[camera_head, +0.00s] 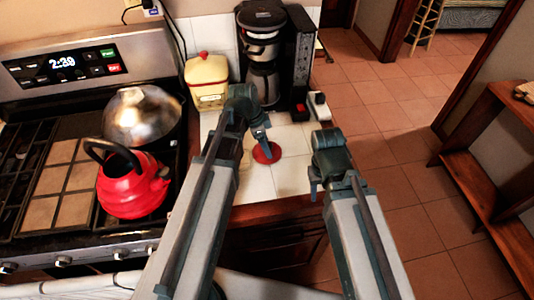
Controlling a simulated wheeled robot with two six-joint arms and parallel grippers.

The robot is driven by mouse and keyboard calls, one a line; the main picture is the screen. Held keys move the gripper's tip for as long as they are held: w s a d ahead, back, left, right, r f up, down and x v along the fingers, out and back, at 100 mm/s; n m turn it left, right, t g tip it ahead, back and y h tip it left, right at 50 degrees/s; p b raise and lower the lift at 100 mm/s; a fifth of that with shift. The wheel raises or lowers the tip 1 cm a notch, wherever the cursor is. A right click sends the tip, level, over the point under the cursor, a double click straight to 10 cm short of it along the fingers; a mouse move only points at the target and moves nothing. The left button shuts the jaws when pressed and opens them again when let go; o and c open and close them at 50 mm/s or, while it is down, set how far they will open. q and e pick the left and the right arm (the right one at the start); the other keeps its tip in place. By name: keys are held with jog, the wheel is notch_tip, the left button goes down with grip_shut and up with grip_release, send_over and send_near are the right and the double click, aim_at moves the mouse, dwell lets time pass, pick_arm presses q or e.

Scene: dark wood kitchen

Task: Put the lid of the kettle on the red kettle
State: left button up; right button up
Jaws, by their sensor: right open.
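The red kettle (130,192) with a dark handle stands on the right part of the stove, and its top is partly hidden by the handle. A round red lid (266,154) is on the white tiled counter to the right of the stove. My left gripper (264,146) points down right at the lid and overlaps it in the picture. I cannot tell whether its fingers hold the lid or only hover over it. My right gripper (316,190) is open near the counter's right edge, to the right of the lid and apart from it.
A shiny metal dome-shaped pot (142,115) stands behind the kettle. A yellow canister with a red top (207,80) and a black coffee maker (263,50) stand at the back of the counter. A wooden shelf (480,120) is at the right, across open tiled floor.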

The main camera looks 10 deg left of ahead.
pick_arm(q)
grip_shut()
jog(key=shift+r, duration=0.1)
pick_arm(e)
jog(key=shift+r, duration=0.1)
pick_arm(q)
jog(key=shift+r+p, duration=11.05)
jog(key=shift+p, duration=0.1)
pick_arm(e)
jog(key=shift+r, duration=11.1)
pick_arm(q)
jog(key=shift+f+b, duration=7.3)
jog(key=shift+b, duration=0.05)
pick_arm(e)
notch_tip(320, 180, down, 15)
jog(key=shift+r, duration=0.15)
